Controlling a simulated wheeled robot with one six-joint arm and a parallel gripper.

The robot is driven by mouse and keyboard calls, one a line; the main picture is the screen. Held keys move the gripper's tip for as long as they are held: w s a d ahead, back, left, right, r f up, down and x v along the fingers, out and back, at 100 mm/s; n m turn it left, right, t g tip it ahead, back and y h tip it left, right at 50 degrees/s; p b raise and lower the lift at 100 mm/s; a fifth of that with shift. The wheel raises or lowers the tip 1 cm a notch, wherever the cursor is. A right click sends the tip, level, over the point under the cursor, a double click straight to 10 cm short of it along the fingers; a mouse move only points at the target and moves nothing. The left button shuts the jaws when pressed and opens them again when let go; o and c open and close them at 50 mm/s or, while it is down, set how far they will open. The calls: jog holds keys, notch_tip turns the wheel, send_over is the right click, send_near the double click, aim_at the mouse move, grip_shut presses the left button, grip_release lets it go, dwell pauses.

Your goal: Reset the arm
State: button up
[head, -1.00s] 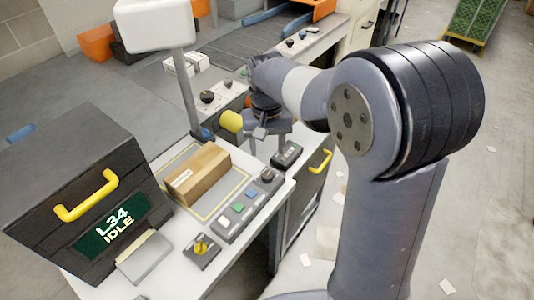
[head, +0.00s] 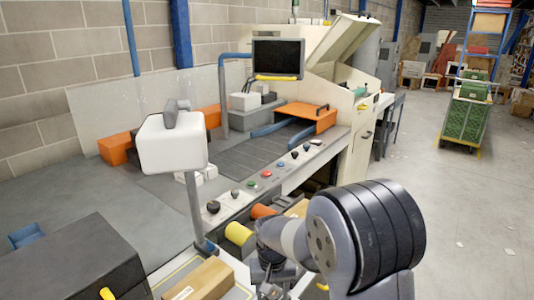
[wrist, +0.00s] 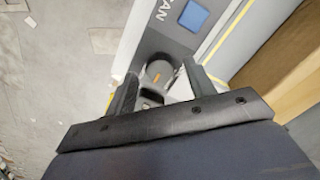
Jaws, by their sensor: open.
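My arm is stretched out and bent down over the workbench. In the head view, my gripper (head: 270,282) is low in the picture, just right of the cardboard box (head: 205,282), and its fingertips are hard to make out. In the wrist view, my gripper (wrist: 160,82) is open, with its two dark fingers apart. Between and beyond them is a dark round knob (wrist: 160,70) on a grey control panel (wrist: 170,28). I see nothing held. A blue button (wrist: 194,16) is further up the panel.
A dark box-shaped unit (head: 75,262) is at the left of the bench. A white-headed post (head: 170,142) rises behind the cardboard box. A conveyor machine with a row of knobs (head: 265,176) lies beyond. Open floor (head: 470,220) is at the right.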

jog(key=shift+f, duration=0.6)
jog(key=shift+n, duration=0.3)
